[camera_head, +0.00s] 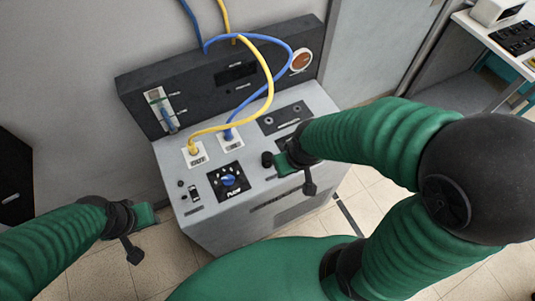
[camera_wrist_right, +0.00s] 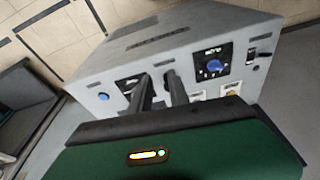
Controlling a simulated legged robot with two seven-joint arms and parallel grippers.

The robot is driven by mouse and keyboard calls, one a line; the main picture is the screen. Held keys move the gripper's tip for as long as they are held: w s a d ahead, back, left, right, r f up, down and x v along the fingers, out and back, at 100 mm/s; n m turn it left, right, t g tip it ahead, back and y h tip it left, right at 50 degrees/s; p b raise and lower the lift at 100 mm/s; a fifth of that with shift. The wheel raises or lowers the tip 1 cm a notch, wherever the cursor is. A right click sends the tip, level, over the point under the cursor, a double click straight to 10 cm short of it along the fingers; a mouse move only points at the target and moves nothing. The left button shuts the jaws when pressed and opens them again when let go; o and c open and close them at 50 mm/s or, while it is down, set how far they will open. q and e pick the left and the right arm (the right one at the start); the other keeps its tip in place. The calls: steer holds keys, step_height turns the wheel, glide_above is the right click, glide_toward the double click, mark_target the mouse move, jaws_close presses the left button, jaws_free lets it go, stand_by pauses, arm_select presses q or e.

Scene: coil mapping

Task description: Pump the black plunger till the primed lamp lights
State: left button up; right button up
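The black plunger (camera_head: 267,158) is a short dark knob on the sloped top of the grey console (camera_head: 225,225), right of the blue rotary knob. My right gripper (camera_head: 286,166) is right beside it. In the right wrist view two dark fingers (camera_wrist_right: 160,92) reach toward the panel with a gap between them. A dark shape (camera_wrist_right: 169,75) at their tips seems to be the plunger; I cannot tell whether they touch it. My left gripper (camera_head: 146,214) is away from the console at the lower left, its fingers not clear. I cannot pick out a lit primed lamp.
A blue rotary knob (camera_head: 229,180) sits on a black plate. A yellow cable (camera_head: 262,104) and a blue cable (camera_head: 285,50) plug into sockets behind it. A bench (camera_head: 484,40) stands at upper right.

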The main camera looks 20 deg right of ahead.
jaws_close()
stand_by(1.4)
